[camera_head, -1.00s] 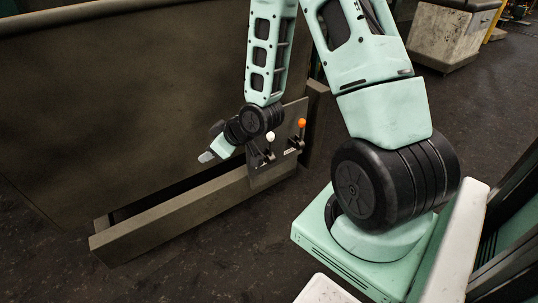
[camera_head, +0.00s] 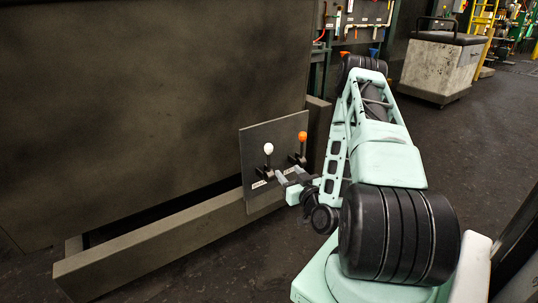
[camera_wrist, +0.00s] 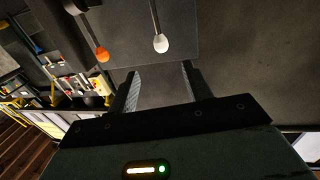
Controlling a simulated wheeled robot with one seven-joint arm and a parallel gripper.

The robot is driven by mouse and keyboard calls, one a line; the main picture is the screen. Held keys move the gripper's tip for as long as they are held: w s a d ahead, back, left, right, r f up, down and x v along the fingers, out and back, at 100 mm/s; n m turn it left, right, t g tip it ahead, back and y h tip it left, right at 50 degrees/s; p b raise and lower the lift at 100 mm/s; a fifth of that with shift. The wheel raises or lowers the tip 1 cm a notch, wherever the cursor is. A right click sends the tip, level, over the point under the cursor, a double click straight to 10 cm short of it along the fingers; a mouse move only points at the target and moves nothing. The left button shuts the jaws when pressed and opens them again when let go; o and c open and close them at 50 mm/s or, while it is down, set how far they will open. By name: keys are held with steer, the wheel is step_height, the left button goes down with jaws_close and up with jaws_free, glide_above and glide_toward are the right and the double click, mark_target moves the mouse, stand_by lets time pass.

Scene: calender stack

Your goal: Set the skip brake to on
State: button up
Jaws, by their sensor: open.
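Two levers stand on a dark panel (camera_head: 256,140). One has a white knob (camera_head: 268,149) and one, to its right, an orange knob (camera_head: 302,136). Small labels sit by their bases, too small to read, so I cannot tell which is the skip brake. My gripper (camera_head: 291,176) is open and empty, just below and in front of the levers. In the wrist view the white knob (camera_wrist: 161,43) shows just beyond the gap between my fingers (camera_wrist: 160,75). The orange knob (camera_wrist: 102,54) is further left, outside the fingers. Neither knob is between the fingers.
A low beam (camera_head: 150,250) runs along the floor below a large dark wall (camera_head: 140,90). A grey cabinet (camera_head: 440,65) stands at the back right. The dark floor (camera_head: 480,130) on the right is clear.

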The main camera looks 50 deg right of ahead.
mark_target(270, 151)
steer(key=x, duration=0.5)
steer(key=b+x, duration=0.1)
steer(key=x, duration=0.9)
steer(key=shift+w+r+b, duration=0.25)
steer(key=shift+w+b, duration=0.15)
steer(key=shift+c, duration=0.3)
jaws_close()
